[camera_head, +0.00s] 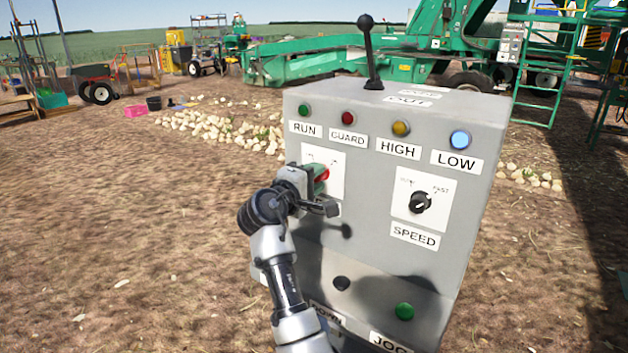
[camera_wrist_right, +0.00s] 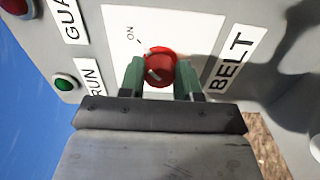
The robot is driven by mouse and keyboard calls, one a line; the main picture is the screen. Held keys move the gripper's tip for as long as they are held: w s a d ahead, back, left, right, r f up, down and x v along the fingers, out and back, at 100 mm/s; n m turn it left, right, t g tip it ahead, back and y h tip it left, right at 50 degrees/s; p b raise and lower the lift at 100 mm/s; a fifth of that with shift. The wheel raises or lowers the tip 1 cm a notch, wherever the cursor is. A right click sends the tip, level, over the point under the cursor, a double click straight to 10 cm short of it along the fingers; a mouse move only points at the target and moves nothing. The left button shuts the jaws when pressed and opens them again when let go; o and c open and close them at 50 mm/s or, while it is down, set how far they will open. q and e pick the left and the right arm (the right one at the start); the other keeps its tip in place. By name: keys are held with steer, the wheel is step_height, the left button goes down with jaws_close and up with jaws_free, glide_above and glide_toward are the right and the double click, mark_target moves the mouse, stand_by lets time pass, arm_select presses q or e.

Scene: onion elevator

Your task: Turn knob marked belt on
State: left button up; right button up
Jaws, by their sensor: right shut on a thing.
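The red belt knob (camera_wrist_right: 160,68) sits on a white plate (camera_wrist_right: 190,30) marked ON and BELT in the right wrist view. My right gripper (camera_wrist_right: 161,78) is shut on the knob, with one green finger on each side of it. The knob's white pointer mark shows on its face. In the head view, the knob (camera_head: 322,175) is partly hidden by my right gripper (camera_head: 318,180), and the BELT label is hidden there. My left gripper is not in view.
The grey control box (camera_head: 345,240) carries RUN, GUARD, HIGH and LOW lamps. A black SPEED knob (camera_head: 420,202) is right of the belt plate. A black lever (camera_head: 369,50) stands on top. Below are a black button (camera_head: 341,283) and a green button (camera_head: 404,311).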

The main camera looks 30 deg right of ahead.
stand_by(0.3)
steer(key=o, duration=0.9)
steer(key=shift+o, duration=0.2)
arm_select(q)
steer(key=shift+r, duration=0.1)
